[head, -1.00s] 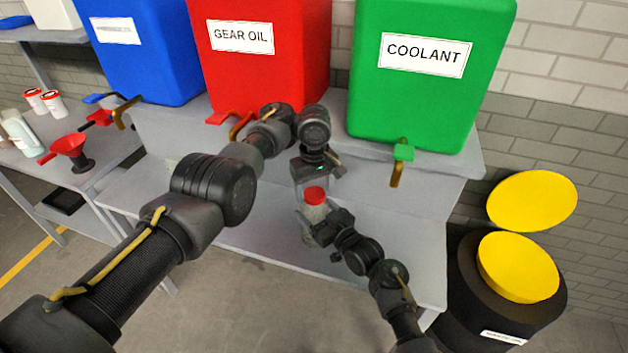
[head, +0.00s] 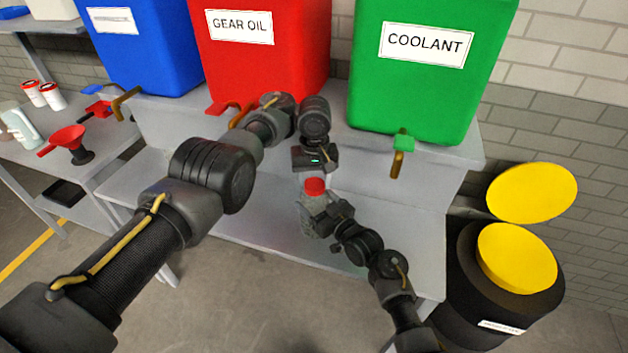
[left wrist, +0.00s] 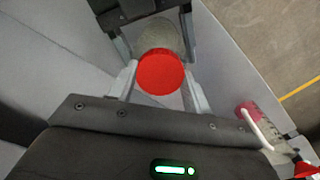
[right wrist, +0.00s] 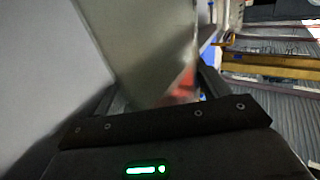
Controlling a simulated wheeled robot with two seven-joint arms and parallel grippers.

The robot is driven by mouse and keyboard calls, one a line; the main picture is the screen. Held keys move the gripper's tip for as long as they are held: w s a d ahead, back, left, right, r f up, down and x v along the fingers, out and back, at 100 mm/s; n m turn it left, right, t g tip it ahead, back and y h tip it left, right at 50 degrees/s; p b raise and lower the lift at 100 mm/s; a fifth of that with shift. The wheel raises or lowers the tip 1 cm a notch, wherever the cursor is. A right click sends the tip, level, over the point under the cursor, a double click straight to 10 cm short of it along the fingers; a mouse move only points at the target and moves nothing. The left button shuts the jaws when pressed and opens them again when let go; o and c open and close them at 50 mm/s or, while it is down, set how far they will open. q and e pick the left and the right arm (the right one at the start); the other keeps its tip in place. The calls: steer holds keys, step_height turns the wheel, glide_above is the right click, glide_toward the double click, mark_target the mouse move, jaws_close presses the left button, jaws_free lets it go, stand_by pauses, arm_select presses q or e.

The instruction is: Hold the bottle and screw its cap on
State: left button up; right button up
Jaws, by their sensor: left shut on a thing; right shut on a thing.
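The bottle (head: 308,218) is pale grey and translucent, held above the lower bench. My right gripper (head: 313,213) is shut around its body; in the right wrist view the bottle (right wrist: 147,48) fills the space between the fingers. The red cap (head: 315,187) sits at the bottle's top; whether it is threaded down cannot be told. My left gripper (head: 314,177) is over the cap from above. In the left wrist view the cap (left wrist: 160,72) lies between both fingers, with the bottle (left wrist: 163,34) behind it. The left gripper is shut on the cap.
Blue (head: 148,55), red (head: 262,65) and green (head: 430,75) tanks with taps stand on the raised shelf behind. A red funnel (head: 67,138) and white containers sit on the left table. A black drum with a yellow top (head: 517,258) stands at right.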

arm_select(q)
steer(key=m, duration=2.7)
steer(key=shift+m, duration=0.4)
steer(key=m, duration=0.4)
steer(key=shift+m, duration=0.4)
steer(key=m, duration=0.3)
steer(key=o, duration=1.1)
steer(key=shift+f, duration=0.1)
